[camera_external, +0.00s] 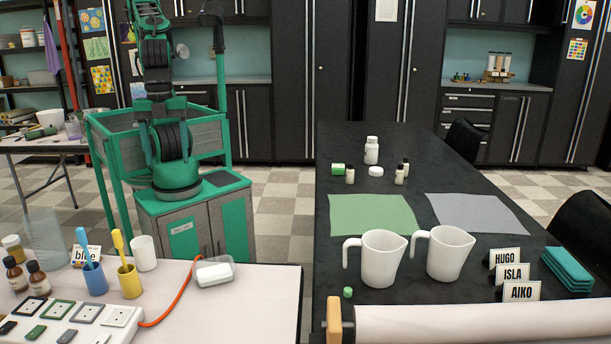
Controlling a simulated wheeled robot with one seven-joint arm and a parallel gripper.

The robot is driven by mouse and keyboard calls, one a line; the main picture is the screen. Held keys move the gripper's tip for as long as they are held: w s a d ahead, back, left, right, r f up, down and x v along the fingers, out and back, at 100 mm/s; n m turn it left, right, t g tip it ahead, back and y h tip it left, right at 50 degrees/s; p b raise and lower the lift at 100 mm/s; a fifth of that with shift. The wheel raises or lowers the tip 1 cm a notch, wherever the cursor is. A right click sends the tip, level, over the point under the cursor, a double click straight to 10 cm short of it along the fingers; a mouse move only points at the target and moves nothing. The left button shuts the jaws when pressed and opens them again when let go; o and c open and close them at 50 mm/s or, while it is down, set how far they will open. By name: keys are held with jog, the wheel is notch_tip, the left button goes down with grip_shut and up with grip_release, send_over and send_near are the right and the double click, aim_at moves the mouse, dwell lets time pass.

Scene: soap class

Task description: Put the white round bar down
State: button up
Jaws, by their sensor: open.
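A small white round bar (376,171) lies flat on the black table, towards its far left part. A white bottle (371,151) stands just behind it, and a green block (338,169) lies to its left. My arm rises from the green base at the left and leaves the picture at the top. I cannot see my gripper.
Small bottles (350,175) stand near the round bar. A green mat (372,215) and a grey mat (472,212) lie bare. Two white jugs (381,261), name cards (512,273) and folded teal cloths (567,270) stand nearer. The black table's far end (385,134) is clear.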

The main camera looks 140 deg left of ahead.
jog(key=s+d+f, duration=0.1)
jog(key=s+f, duration=0.2)
jog(key=s, duration=0.5)
jog(key=shift+s+f+m, duration=0.15)
jog(key=shift+f+m, duration=0.05)
jog(key=shift+m, duration=0.1)
